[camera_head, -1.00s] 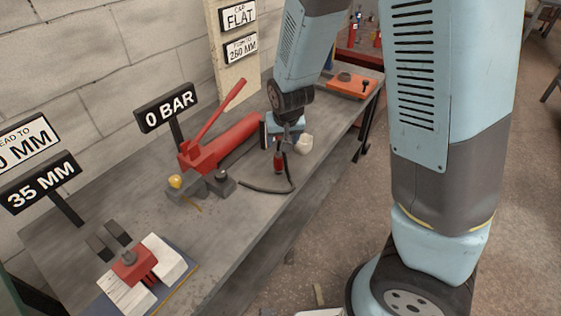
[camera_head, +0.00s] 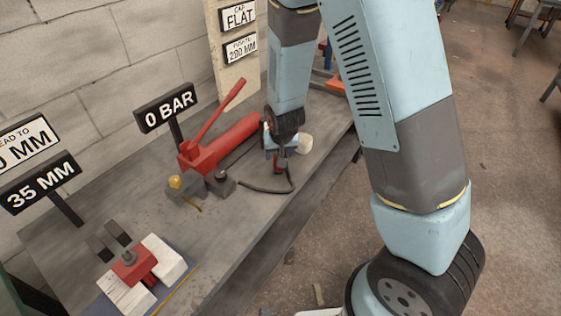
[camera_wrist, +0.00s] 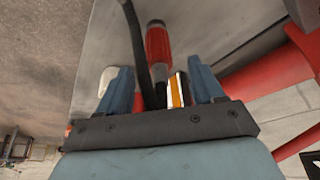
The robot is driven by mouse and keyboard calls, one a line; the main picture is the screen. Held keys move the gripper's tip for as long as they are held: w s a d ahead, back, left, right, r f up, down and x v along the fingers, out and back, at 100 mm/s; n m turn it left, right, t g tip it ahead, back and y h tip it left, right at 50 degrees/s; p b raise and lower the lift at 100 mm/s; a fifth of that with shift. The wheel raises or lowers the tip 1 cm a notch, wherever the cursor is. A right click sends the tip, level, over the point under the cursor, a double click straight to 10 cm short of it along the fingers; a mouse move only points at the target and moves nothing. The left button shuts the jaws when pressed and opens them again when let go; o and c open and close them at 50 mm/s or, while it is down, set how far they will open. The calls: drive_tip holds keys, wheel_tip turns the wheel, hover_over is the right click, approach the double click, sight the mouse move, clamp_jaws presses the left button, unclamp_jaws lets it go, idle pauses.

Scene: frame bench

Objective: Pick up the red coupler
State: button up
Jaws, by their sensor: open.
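The red coupler (camera_wrist: 157,45) is a red cylinder with dark ends, beside a black hose (camera_wrist: 132,40) in the wrist view. In the head view only a little of the coupler (camera_head: 278,169) shows below my gripper (camera_head: 279,157). In the wrist view my gripper (camera_wrist: 160,82) is open, its two blue fingers apart. The coupler's near end and the hose lie in line with the gap between them. Contact cannot be told. The hose (camera_head: 262,190) curves over the grey bench (camera_head: 235,225) in the head view.
A red hand pump (camera_head: 225,143) with a raised lever stands left of my gripper. A pale lump (camera_head: 305,144) lies close on its right. A block with a yellow knob (camera_head: 182,188) and a red clamp-like part (camera_head: 132,266) sit nearer.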

drive_tip(key=shift+x, duration=2.85)
drive_tip(key=shift+w+r, duration=0.1)
drive_tip(key=shift+w, duration=0.1)
drive_tip(key=c, duration=1.2)
